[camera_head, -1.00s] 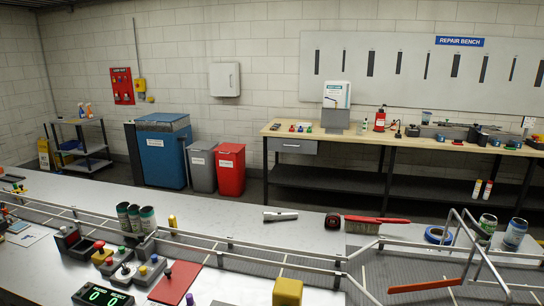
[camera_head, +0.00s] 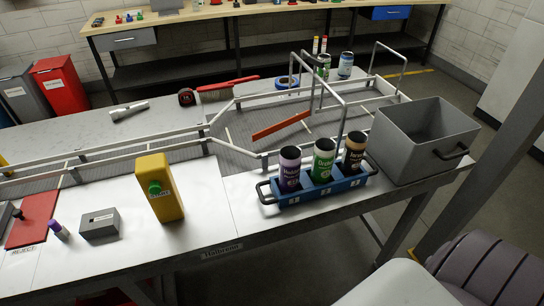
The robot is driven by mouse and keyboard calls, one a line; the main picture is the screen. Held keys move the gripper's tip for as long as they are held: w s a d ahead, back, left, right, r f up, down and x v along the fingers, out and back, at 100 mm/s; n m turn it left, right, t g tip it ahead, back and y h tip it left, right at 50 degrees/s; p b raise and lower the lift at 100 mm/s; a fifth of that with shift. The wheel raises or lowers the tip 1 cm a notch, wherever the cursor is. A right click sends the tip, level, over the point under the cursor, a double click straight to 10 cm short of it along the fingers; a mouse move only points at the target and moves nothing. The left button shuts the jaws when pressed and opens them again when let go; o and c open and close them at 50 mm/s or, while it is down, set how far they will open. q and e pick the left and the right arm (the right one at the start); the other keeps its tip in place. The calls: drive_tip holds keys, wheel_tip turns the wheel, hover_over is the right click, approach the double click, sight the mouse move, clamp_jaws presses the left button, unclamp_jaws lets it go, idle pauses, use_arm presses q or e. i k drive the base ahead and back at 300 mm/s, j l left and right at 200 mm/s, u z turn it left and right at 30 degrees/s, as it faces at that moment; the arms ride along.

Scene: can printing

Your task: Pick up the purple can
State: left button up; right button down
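The purple can (camera_head: 290,170) stands upright in the leftmost slot, marked 1, of a blue carrier (camera_head: 318,190) on the near part of the table. A green can (camera_head: 323,160) stands in the middle slot and a brown can (camera_head: 354,152) in the right slot. All three cans have dark tops. Neither of my grippers shows in the head view.
A large grey bin (camera_head: 420,140) stands right of the carrier. A yellow box with a green button (camera_head: 160,188) and a small grey block (camera_head: 99,225) stand to its left. Metal rails (camera_head: 235,150) and a red-orange bar (camera_head: 281,126) lie behind. The white table between yellow box and carrier is clear.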

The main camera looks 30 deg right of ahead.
sight(290, 156)
drive_tip(key=j+z, duration=0.15)
drive_tip(key=z, duration=0.2)
drive_tip(key=j+z, duration=0.15)
drive_tip(key=z, duration=0.2)
